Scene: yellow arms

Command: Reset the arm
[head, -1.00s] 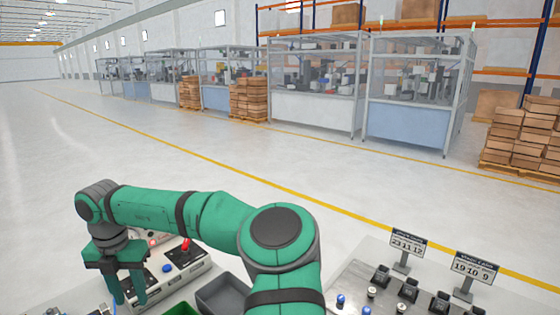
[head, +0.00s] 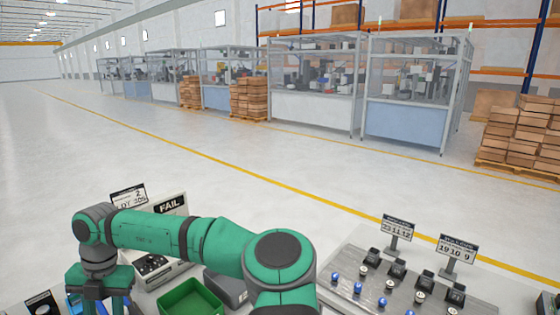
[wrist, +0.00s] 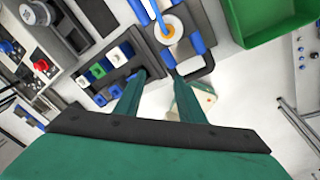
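My green arm reaches from the bottom middle of the head view to the left, bent down at its grey wrist joint. My gripper (head: 100,303) hangs at the lower left, its fingertips cut off by the bottom edge. In the wrist view my gripper (wrist: 160,78) has its two green fingers spread apart with nothing between the tips. The fingers are over or beside a black tray (wrist: 105,72) of white, green and blue blocks and a fixture with a yellow-white round part (wrist: 170,26). I cannot tell how high they are above these.
A green bin (head: 166,308) and a grey bin (head: 229,281) lie right of my gripper. A tester with a FAIL sign (head: 171,204) stands behind my forearm. A metal board (head: 338,268) with blue pegs and black blocks lies at right. Open floor lies beyond.

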